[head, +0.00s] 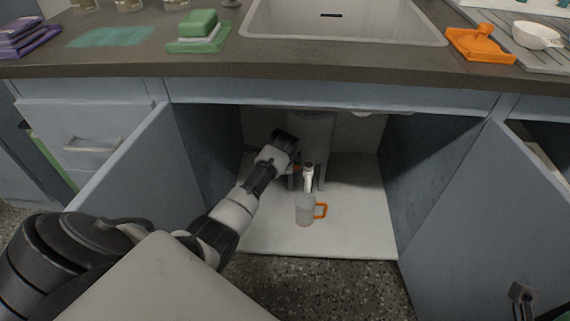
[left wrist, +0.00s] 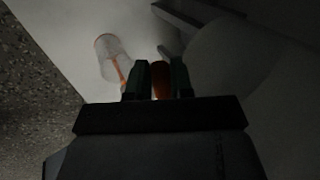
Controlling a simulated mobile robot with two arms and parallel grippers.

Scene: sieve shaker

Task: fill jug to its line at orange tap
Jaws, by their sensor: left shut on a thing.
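A clear jug (head: 305,210) with an orange handle stands upright on the white cabinet floor under the sink. A pale spout (head: 308,177) is just above it, at the front of a grey cylindrical tank (head: 314,130). The jug (left wrist: 113,60) also shows in the left wrist view, left of my fingers. I cannot make out its fill line or any water in it. My left gripper (head: 293,165) is beside the spout. In the left wrist view it is shut on the orange tap (left wrist: 161,80). A dark piece (head: 522,295) at lower right may be my right gripper.
The cabinet doors stand open to the left (head: 135,160) and right (head: 490,215), flanking the opening. The cabinet floor (head: 355,215) is clear right of the jug. Above are the counter (head: 330,57) and sink (head: 345,22), with sponges (head: 200,25) and an orange holder (head: 480,42).

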